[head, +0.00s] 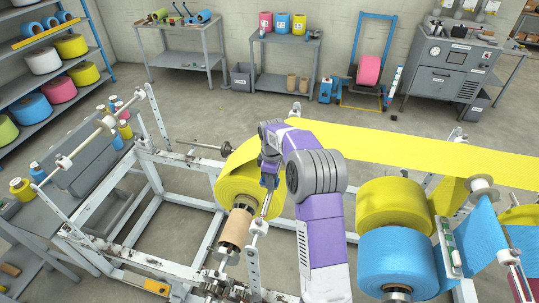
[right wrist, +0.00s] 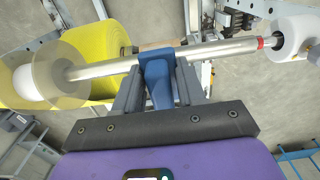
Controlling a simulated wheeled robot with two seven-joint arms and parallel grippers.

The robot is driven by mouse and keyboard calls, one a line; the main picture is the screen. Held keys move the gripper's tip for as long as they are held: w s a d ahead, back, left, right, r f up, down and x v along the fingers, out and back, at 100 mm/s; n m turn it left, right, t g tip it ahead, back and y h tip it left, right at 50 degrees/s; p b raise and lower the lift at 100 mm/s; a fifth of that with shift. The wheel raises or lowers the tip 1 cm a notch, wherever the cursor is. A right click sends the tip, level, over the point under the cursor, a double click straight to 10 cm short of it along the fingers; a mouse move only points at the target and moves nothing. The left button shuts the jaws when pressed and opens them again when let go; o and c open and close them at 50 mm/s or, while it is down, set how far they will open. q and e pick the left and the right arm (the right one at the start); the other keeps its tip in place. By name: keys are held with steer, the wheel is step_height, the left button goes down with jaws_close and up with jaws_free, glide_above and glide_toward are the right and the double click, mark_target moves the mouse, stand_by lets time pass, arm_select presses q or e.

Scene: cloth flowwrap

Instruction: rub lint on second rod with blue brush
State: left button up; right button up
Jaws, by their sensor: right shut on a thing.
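My right gripper (right wrist: 158,85) is shut on a blue brush (right wrist: 157,68), whose body shows between the two dark fingers. The brush is right at a bare metal rod (right wrist: 190,55), seeming to touch it; its bristles and any lint cannot be made out. The rod crosses the right wrist view, with a white core and clear disc at its left and a red band at its right. In the head view my right gripper (head: 269,176) is beside the big yellow roll (head: 233,181), with a little blue of the brush showing. My left gripper is not in view.
A yellow web (head: 420,150) runs right from the roll, behind my right arm. A brown core (head: 236,228) sticks out of the roll. A blue roll (head: 398,262) and another yellow roll (head: 390,205) stand right of my arm. A white frame (head: 185,188) surrounds the work area.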

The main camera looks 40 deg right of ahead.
steer(key=shift+w+d, duration=0.2)
steer(key=shift+d, duration=0.2)
steer(key=shift+w+d+r+p, duration=0.1)
steer(key=shift+w+r+p, duration=0.15)
steer(key=shift+p, duration=0.1)
steer(key=shift+w+r+p, duration=0.15)
steer(key=shift+r+p, duration=0.25)
steer(key=shift+r, duration=0.5)
steer(key=shift+s+r+p, duration=0.25)
steer(key=shift+r+p, duration=0.25)
steer(key=shift+r, duration=0.25)
steer(key=shift+s+r, duration=0.1)
steer(key=shift+r, duration=0.3)
steer(key=shift+r+p, duration=0.35)
steer(key=shift+r, duration=0.3)
steer(key=shift+w+r, duration=0.2)
steer(key=shift+r, duration=0.95)
